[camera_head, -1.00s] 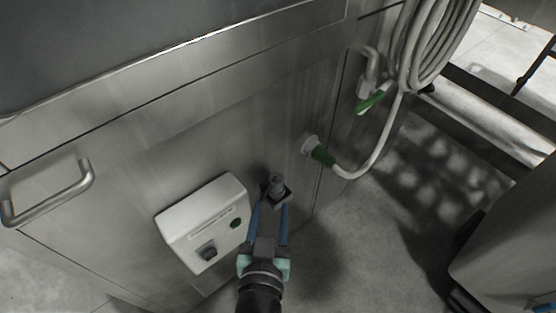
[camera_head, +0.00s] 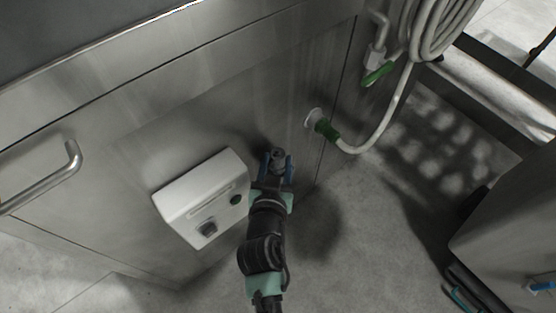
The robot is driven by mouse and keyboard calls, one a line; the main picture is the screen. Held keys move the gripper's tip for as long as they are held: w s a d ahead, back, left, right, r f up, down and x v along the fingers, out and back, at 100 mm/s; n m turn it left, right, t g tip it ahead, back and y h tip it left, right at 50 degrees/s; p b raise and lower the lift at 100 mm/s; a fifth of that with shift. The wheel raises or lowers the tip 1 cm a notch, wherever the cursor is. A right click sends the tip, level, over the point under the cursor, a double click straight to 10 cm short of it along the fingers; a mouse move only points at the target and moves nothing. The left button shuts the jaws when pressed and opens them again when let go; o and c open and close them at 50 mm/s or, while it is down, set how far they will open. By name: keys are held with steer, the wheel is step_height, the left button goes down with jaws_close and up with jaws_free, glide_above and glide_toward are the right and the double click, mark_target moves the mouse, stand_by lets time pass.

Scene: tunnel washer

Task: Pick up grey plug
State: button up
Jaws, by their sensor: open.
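The grey plug (camera_head: 277,154) is a small dark grey round piece on the steel front panel, right of the white control box. My gripper (camera_head: 277,163) is at the plug, with its blue fingers open on either side of it. The fingers and wrist hide the plug's lower part and the fitting below it. I cannot tell whether either finger touches the plug.
The white control box (camera_head: 204,197) with a dark knob stands close to the left of my gripper. A white hose (camera_head: 386,123) with a green connector (camera_head: 327,130) joins the panel to the right. A steel handle (camera_head: 45,187) sticks out at far left.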

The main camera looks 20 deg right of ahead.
steer(key=x, duration=0.3)
steer(key=shift+w, duration=0.2)
jaws_close()
steer(key=shift+r, duration=0.1)
